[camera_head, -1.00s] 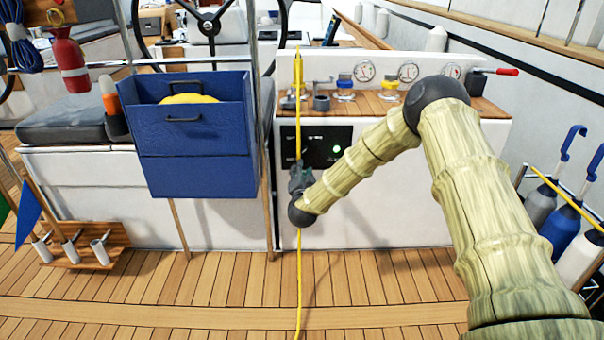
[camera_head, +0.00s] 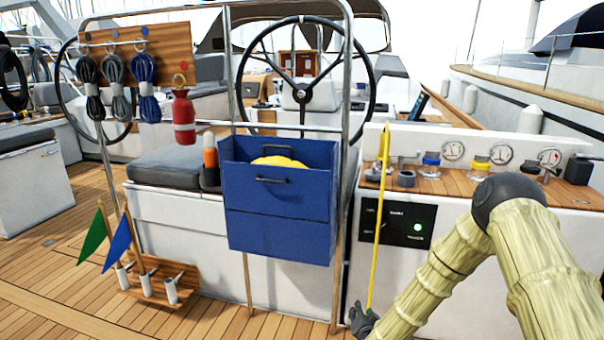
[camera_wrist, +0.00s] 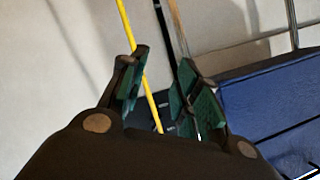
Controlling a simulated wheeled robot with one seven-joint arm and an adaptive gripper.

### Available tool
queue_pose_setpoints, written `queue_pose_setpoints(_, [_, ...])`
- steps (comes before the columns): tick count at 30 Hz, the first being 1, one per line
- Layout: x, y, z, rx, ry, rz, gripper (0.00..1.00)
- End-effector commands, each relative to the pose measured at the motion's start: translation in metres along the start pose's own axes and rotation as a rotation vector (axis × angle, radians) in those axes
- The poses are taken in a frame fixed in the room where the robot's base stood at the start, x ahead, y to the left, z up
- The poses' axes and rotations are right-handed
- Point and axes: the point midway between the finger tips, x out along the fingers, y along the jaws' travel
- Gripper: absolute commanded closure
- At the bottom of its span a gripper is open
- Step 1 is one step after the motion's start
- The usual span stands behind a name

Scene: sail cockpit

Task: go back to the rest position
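My gripper (camera_head: 360,318) is low in the head view, in front of the white console and near the bottom edge. My bamboo-like arm reaches down to it from the right. In the wrist view my gripper (camera_wrist: 160,92) has its two green-padded fingers spread apart, with no object clamped between them. A thin yellow pole (camera_head: 381,215) runs upright in front of the console, its visible lower part ending by my gripper. In the wrist view the yellow pole (camera_wrist: 126,25) passes beside the left finger and into the gap; whether it touches the finger is unclear.
A blue box (camera_head: 278,215) with a yellow item hangs left of the gripper; it also shows in the wrist view (camera_wrist: 265,100). The white console (camera_head: 400,265) carries gauges and knobs. Steel rails, a flag rack (camera_head: 150,280) and a steering wheel (camera_head: 302,75) stand further left and behind.

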Motion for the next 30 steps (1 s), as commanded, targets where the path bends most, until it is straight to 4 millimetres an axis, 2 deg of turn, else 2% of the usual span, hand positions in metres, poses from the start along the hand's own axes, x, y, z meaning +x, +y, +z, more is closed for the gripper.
queue_pose_setpoints(1, [-0.014,0.011,0.025,-0.032,-0.058,0.013,0.68])
queue_pose_setpoints(6, [-0.068,0.05,0.097,-0.136,-0.254,0.06,0.68])
queue_pose_setpoints(11, [-0.129,0.09,0.153,-0.232,-0.437,0.109,0.68])
queue_pose_setpoints(15, [-0.191,0.127,0.193,-0.311,-0.6,0.155,0.68])
queue_pose_setpoints(21, [-0.286,0.176,0.229,-0.417,-0.825,0.224,0.68])
queue_pose_setpoints(24, [-0.327,0.195,0.237,-0.458,-0.918,0.255,0.68])
queue_pose_setpoints(30, [-0.394,0.222,0.243,-0.518,-1.064,0.303,0.68])
